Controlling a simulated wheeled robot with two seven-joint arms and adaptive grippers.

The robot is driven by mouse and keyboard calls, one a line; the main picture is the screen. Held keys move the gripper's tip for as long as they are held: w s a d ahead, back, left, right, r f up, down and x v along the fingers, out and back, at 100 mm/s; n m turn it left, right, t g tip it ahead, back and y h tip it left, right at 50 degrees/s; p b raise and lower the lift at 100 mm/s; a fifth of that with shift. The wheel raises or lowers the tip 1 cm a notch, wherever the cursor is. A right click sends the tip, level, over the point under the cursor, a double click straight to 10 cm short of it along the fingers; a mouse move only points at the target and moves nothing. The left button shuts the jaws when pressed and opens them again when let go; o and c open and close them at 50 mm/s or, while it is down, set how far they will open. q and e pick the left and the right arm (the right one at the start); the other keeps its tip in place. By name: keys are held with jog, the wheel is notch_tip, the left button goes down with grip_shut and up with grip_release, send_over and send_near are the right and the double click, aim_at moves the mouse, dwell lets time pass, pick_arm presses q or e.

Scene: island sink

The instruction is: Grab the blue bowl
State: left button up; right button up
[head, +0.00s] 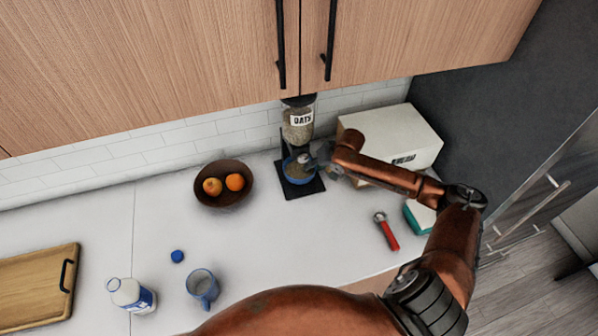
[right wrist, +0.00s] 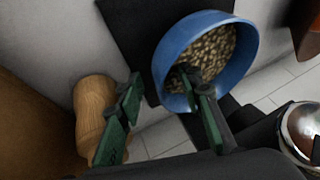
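The blue bowl (head: 296,182) stands on the black base (head: 317,184) of the oats dispenser (head: 298,122), under its spout. It holds oats and also shows in the right wrist view (right wrist: 170,66), where it looks tilted because of the camera angle. My right gripper (head: 307,160) is at the bowl's right side. In the right wrist view, its green fingers (right wrist: 160,95) are apart, one over the inside of the bowl and the other outside it. I cannot tell whether either finger touches the bowl. My left gripper is not in view.
A white box (head: 405,128) stands right of the dispenser. A dark bowl (head: 222,199) with fruit is left of it. A blue mug (head: 202,287), a white-and-blue bottle (head: 131,296), a blue cap (head: 177,256) and a red-handled tool (head: 388,235) lie nearer. Cabinets (head: 200,50) hang above.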

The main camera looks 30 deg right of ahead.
jog(key=shift+w+f, duration=0.1)
jog(key=shift+f, duration=0.05)
jog(key=shift+c, duration=0.6)
grip_shut()
